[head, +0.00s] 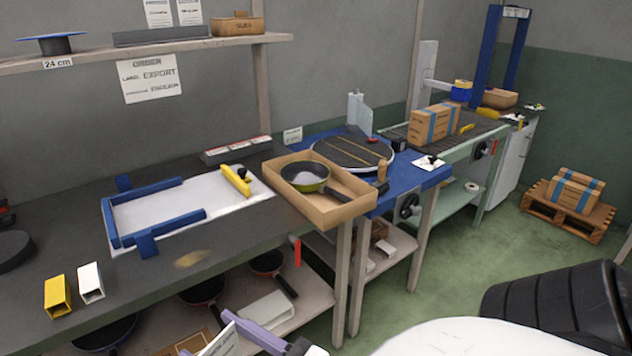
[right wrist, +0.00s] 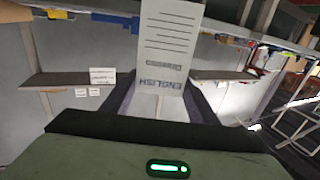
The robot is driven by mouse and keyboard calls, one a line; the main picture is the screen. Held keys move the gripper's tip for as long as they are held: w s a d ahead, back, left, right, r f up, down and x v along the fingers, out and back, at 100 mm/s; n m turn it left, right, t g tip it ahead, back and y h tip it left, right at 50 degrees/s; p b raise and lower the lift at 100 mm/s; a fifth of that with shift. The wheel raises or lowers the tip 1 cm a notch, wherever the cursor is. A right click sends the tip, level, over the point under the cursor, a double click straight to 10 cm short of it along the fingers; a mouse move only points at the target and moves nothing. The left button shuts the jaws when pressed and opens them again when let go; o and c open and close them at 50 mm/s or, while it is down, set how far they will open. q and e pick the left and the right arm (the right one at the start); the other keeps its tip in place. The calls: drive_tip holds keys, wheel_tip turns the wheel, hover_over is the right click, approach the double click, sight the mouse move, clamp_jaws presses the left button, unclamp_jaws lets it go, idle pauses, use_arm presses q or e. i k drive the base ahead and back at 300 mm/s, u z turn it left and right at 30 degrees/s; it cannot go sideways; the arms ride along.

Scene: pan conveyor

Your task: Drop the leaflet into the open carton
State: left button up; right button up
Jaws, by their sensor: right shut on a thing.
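The open carton (head: 349,207) stands on the right end of the dark bench, flaps not raised, with a green-rimmed pan (head: 305,173) inside and its black handle pointing right. My right gripper (head: 232,330) is at the bottom of the head view, low in front of the bench and well short of the carton. It is shut on the white leaflet (head: 224,343). In the right wrist view the leaflet (right wrist: 160,45) stands out from between the dark fingers (right wrist: 160,105), with printed lines and the word ENGLISH upside down. My left gripper is not in view.
A white board with blue guides (head: 155,194) and a yellow piece (head: 236,180) lie left of the carton. A yellow tube (head: 57,296) and a white tube (head: 91,282) stand front left. A round turntable (head: 352,152) is behind the carton. Pans sit on the shelf below.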

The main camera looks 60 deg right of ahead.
sight(319, 200)
drive_tip(key=u, duration=0.05)
drive_tip(key=k, duration=0.45)
drive_tip(key=z, duration=1)
drive_tip(key=i, duration=1.1)
drive_tip(key=z, duration=0.8)
